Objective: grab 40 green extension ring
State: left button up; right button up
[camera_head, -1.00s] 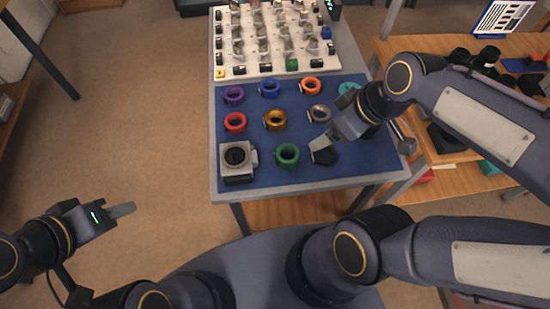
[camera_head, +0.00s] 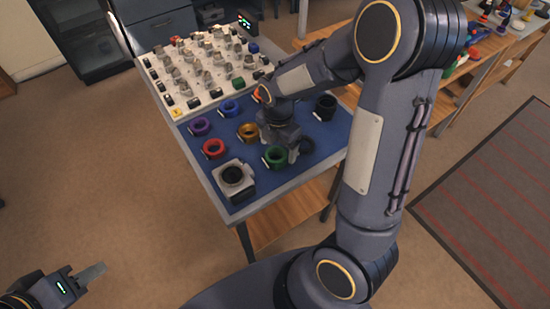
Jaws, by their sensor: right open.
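The green ring (camera_head: 276,157) lies on the blue mat (camera_head: 215,176), right of the grey camera body. My right gripper (camera_head: 294,152) reaches down over the mat just right of the green ring. It is open, with one finger by the ring's right side; whether it touches the ring I cannot tell. A black ring (camera_head: 307,146) lies partly hidden at the gripper's right.
The grey camera body (camera_head: 234,179) stands at the mat's near left. Red (camera_head: 214,149), purple (camera_head: 200,127), blue (camera_head: 230,108) and gold (camera_head: 248,132) rings lie around. A black cylinder (camera_head: 325,107) stands farther right. A white board (camera_head: 178,83) with several small parts fills the table's far end.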

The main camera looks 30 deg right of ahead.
aim_at(277, 153)
jog(key=f, duration=0.4)
jog(key=shift+a, duration=0.2)
jog(key=shift+r, duration=0.1)
jog(key=c, duration=1.1)
